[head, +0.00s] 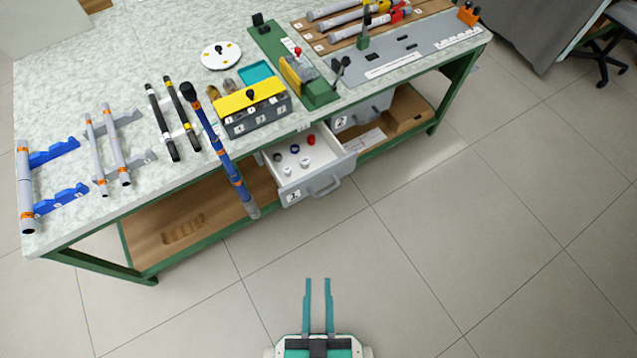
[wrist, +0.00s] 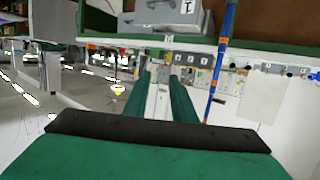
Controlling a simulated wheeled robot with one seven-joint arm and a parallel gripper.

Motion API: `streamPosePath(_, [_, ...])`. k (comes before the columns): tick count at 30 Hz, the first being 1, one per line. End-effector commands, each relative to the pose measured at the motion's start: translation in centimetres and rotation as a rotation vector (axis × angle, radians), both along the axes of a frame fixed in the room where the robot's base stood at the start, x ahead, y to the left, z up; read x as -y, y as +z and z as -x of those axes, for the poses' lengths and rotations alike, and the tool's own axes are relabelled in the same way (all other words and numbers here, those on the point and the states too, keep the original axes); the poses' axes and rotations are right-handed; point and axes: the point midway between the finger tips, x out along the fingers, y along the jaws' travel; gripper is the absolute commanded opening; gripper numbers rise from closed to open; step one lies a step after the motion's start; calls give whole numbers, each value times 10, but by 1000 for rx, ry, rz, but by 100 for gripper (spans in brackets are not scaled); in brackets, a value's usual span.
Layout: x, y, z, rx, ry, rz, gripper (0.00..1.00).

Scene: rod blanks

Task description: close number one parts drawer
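The number one parts drawer (head: 318,183) is a grey drawer pulled out from under the bench top, with a labelled front and a grey bar handle (head: 325,188). Small black, blue, red and white parts lie inside it. In the wrist view, which looks upside down, the drawer front with its "1" label (wrist: 187,8) is at the top, partly cut off. My gripper (head: 318,281) is at the bottom of the head view, in front of the bench and well apart from the drawer. Its two teal fingers are parallel, with an empty gap between them.
A blue rod with orange bands (head: 234,176) overhangs the bench's front edge just left of the drawer. A second drawer, labelled 2 (head: 345,122), sits to its right. Rods, holders and a yellow-topped box (head: 250,100) stand on the bench (head: 115,65). The floor in front is clear.

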Motion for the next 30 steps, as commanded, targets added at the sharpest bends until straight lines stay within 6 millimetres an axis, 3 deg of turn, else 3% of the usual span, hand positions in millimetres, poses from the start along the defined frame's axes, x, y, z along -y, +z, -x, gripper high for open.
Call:
streamPosePath(1, [1,-3,-2,-4,-7,-7,10])
streamPosePath(3, [5,-12,-7,-19,-27,-30,0])
streamPosePath(8, [23,-55,-31,-94,-118,-149,0])
streamPosePath(12, [39,-100,-59,-179,-206,-300,0])
streamPosePath(18, [56,-150,-102,-282,-295,-531,0])
streamPosePath(24, [69,-178,-150,-370,-335,-766,0])
streamPosePath(30, [83,-180,-200,-445,-321,-993,0])
